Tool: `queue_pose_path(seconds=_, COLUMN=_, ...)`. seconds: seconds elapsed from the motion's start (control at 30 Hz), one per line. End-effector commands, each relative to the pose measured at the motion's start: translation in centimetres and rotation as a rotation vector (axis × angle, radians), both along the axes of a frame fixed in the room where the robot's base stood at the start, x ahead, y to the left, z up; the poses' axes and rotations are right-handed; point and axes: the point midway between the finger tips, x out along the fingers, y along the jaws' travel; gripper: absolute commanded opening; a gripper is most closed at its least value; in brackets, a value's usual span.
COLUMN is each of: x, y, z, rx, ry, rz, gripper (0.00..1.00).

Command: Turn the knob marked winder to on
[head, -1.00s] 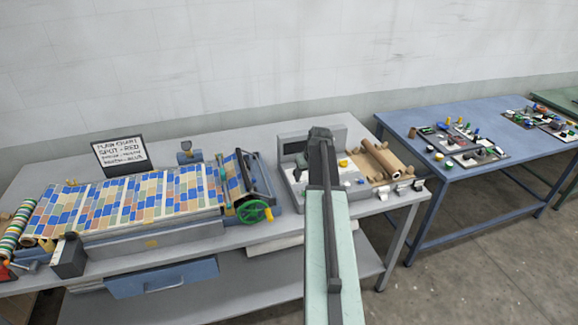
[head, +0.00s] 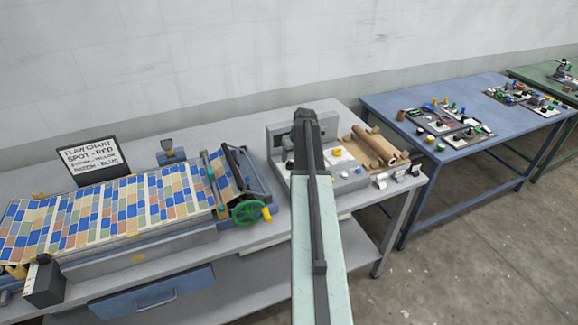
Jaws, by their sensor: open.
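No knob with a readable winder mark shows; the lettering is too small. A grey control unit (head: 279,146) with a raised back panel stands at the right end of the grey bench. Small white and yellow pieces (head: 337,152) sit on it, and several small white knob-like parts (head: 399,174) line the bench's front right edge. My arm reaches forward over the bench, and my gripper (head: 305,115) is in front of the control unit, hiding part of it. The gripper is open and appears empty; its gap to the unit cannot be told.
The calender press (head: 110,212) with a patterned sheet and green handwheel (head: 247,212) is left of my arm. A flaw chart sign (head: 91,157) stands behind it. Brown rolls (head: 374,145) lie right of the control unit. A blue table (head: 455,150) stands right, with open floor before it.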

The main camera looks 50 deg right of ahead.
Motion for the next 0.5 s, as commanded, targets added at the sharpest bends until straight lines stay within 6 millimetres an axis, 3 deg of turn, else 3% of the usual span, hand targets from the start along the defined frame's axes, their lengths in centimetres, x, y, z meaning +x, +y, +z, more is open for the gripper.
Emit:
queue_pose_path(seconds=0.03, x=0.5, y=-0.2, z=-1.9, rx=0.000, ry=0.000, rz=0.001, gripper=0.57)
queue_pose_path(seconds=0.2, x=1.6, y=-0.4, z=-4.2, rx=-0.001, ry=0.000, rz=0.004, gripper=0.57)
queue_pose_path(seconds=0.5, x=1.8, y=-0.4, z=-4.2, rx=0.000, ry=0.000, rz=0.005, gripper=0.57)
